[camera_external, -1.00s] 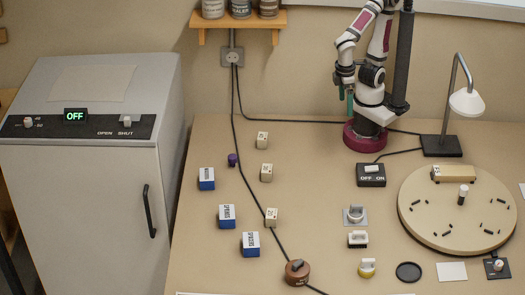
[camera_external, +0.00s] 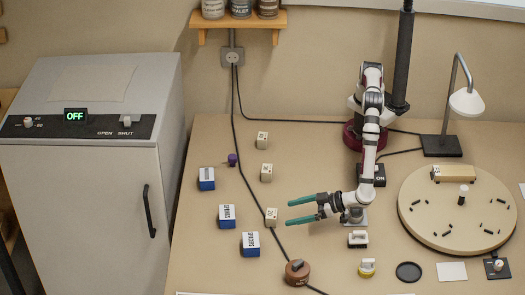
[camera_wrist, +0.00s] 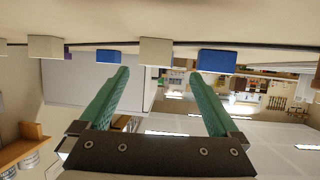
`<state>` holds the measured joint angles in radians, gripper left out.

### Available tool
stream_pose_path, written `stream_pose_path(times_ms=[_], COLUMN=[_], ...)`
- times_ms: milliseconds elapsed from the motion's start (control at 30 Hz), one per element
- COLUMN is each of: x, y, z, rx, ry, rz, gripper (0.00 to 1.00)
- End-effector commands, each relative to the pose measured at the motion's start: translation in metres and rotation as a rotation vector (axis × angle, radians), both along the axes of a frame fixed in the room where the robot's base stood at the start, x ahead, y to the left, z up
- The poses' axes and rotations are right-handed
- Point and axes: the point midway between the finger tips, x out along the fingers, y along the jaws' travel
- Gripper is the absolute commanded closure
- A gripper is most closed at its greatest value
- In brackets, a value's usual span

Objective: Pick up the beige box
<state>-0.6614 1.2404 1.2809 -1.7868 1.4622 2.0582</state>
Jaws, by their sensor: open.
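Three small beige boxes lie in a loose column left of the middle of the bench: a far one (camera_external: 262,140), a middle one (camera_external: 266,172) and a near one (camera_external: 271,217). My gripper (camera_external: 289,211) is open and empty. Its teal fingers point left, low over the bench, with the tips just right of the near beige box and apart from it. In the wrist view, a beige box (camera_wrist: 155,52) shows ahead between the two fingers, and another (camera_wrist: 45,46) stands farther left.
Three blue-and-white boxes, one of them the nearest (camera_external: 250,244), lie to the left. A purple knob-like piece (camera_external: 232,160) stands near the middle box. A black cable (camera_external: 250,188) runs past the near box. A brown round dial (camera_external: 297,272) sits in front.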

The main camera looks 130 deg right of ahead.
Motion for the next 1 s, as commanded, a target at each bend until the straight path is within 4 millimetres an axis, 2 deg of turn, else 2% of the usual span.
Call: stream_pose_path(times_ms=[167, 300, 433, 633, 1000], x=[0.013, 0.026, 0.035, 0.036, 0.035], y=[-0.020, -0.045, -0.054, -0.055, -0.054], z=[-0.008, -0.016, -0.022, -0.022, -0.022], rx=[0.000, 0.000, 0.000, 0.001, 0.000], ry=[0.002, 0.002, 0.002, 0.001, 0.002], rz=[-0.004, -0.004, -0.003, -0.001, -0.001], gripper=[0.03, 0.03, 0.03, 0.03, 0.69])
